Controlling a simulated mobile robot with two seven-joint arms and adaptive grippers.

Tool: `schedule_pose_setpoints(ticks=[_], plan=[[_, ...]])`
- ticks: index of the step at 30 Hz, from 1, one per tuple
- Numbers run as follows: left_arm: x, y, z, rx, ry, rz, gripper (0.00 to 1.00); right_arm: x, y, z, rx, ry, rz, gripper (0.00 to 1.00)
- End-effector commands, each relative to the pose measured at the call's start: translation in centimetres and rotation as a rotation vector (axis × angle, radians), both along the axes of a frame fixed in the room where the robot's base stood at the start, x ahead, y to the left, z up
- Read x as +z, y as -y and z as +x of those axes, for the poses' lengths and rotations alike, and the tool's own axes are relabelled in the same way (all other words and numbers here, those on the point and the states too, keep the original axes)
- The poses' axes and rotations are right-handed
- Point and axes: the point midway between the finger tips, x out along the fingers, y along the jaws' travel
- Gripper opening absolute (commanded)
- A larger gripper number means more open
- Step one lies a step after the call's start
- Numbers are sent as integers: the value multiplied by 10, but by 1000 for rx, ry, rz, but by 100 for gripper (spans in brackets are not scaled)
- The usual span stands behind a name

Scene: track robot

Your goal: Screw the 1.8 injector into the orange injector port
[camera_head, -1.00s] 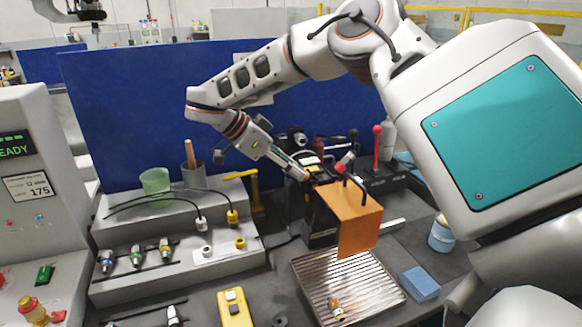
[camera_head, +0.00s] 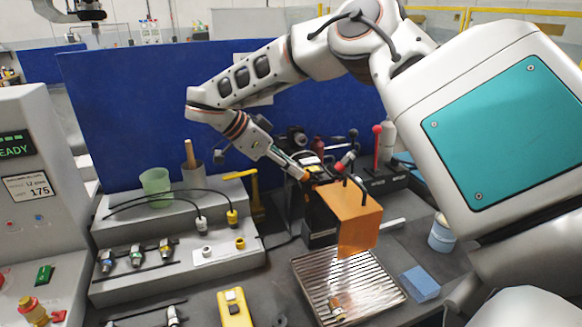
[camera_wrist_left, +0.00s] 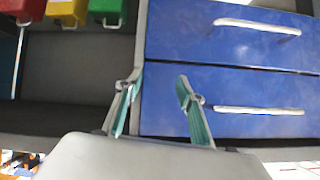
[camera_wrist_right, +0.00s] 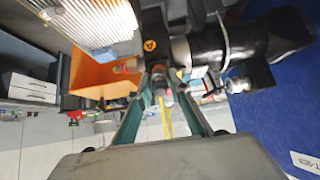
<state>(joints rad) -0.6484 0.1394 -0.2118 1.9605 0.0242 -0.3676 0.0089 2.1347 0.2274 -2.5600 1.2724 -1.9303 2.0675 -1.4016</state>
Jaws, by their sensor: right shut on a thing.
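My right gripper (camera_head: 303,174) reaches down from the upper left to the front of the dark machine (camera_head: 320,228) behind the orange panel. In the right wrist view its fingers (camera_wrist_right: 158,97) are shut on a small dark injector with an orange-red band (camera_wrist_right: 160,84). The injector's far end is at the dark machine body, near an orange triangle mark. The orange port's seating and the injector's label cannot be read. My left gripper (camera_wrist_left: 155,90) shows only in the left wrist view, open and empty before blue drawers (camera_wrist_left: 225,90).
Several injectors (camera_head: 136,256) lie on the grey stepped rack (camera_head: 180,280) at left. An orange panel (camera_head: 360,218) hangs over a ribbed metal tray (camera_head: 345,285). A red-knobbed lever (camera_head: 377,145) stands behind. A yellow meter (camera_head: 234,308) and blue sponge (camera_head: 420,283) lie in front.

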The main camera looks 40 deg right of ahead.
Motion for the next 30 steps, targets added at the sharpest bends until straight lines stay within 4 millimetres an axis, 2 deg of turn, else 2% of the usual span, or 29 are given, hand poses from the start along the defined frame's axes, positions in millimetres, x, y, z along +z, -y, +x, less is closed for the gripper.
schedule_pose_setpoints(ticks=[8, 30], plan=[[-1, 0, 0, 0, 0, 0, 38, 0, 0, 0, -35, 34, -8, 0], [-22, 0, 1, 0, 3, 0, 38, -2, 0, 0, -698, 679, -163, 0]])
